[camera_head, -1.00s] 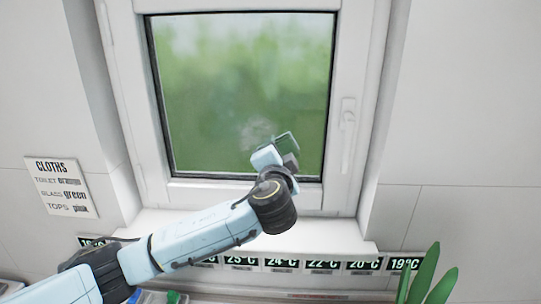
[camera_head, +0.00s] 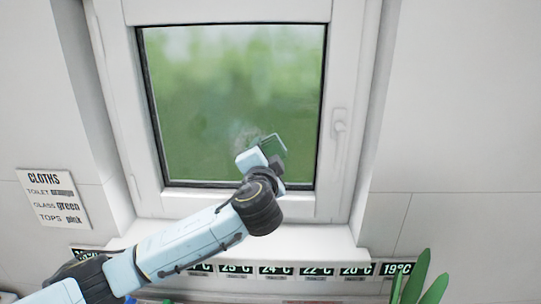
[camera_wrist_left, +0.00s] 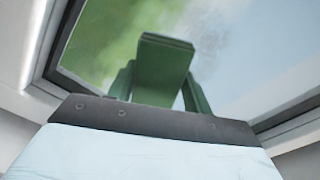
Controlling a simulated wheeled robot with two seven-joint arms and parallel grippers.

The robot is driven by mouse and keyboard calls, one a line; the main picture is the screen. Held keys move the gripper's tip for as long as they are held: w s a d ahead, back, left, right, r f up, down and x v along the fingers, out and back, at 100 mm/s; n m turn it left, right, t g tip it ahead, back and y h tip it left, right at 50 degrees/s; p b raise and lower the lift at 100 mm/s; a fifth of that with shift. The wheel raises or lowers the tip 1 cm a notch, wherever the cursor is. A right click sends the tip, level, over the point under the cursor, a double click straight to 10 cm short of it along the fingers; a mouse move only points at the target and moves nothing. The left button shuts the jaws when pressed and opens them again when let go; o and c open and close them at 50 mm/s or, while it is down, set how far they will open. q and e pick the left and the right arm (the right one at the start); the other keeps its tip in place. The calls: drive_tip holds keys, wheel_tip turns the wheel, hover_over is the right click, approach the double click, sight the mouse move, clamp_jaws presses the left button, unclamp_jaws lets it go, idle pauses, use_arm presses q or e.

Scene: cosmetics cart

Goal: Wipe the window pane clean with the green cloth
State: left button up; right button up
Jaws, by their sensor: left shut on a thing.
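The window pane (camera_head: 225,80) shows in the head view in a white frame, with a blurred green outdoors behind it. A faint whitish smudge (camera_head: 243,132) lies on its lower part, and a pale hazy patch (camera_wrist_left: 225,35) shows in the left wrist view. My left gripper (camera_head: 274,150) is at the lower right of the pane, shut on the green cloth (camera_head: 272,143). The cloth (camera_wrist_left: 163,65) stands out ahead of the gripper toward the glass in the left wrist view. I cannot tell whether it touches the pane. My right gripper is not in view.
A white handle (camera_head: 340,130) is on the right of the window frame. A sign about cloths (camera_head: 53,198) hangs on the left wall. Temperature labels (camera_head: 270,270) line up below the sill (camera_head: 310,238). A green plant (camera_head: 425,280) stands at lower right.

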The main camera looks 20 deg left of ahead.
sight(226, 141)
use_arm(q)
drive_tip(key=shift+s+a, duration=0.15)
drive_tip(key=shift+a, duration=0.6)
drive_tip(key=shift+s+a, duration=0.15)
drive_tip(key=shift+a, duration=0.6)
drive_tip(key=shift+s+a+p, duration=0.15)
drive_tip(key=shift+s+a, duration=0.15)
drive_tip(key=shift+a, duration=0.7)
drive_tip(key=shift+s+a+p, duration=0.15)
drive_tip(key=shift+s+a, duration=0.15)
drive_tip(key=shift+a, duration=0.65)
drive_tip(key=shift+a, duration=0.15)
drive_tip(key=shift+s+a, duration=0.2)
drive_tip(key=shift+a, duration=0.7)
drive_tip(key=shift+r+p, duration=1)
drive_tip(key=shift+r, duration=0.05)
drive_tip(key=shift+w+d, duration=0.3)
drive_tip(key=shift+d, duration=0.85)
drive_tip(key=shift+w+d, duration=0.25)
drive_tip(key=shift+d, duration=0.95)
drive_tip(key=shift+w+d, duration=0.3)
drive_tip(key=shift+d, duration=0.85)
drive_tip(key=shift+w+d+f, duration=0.1)
drive_tip(key=shift+w+d, duration=0.15)
drive_tip(key=shift+d, duration=0.75)
drive_tip(key=shift+w+d, duration=0.2)
drive_tip(key=shift+d, duration=0.8)
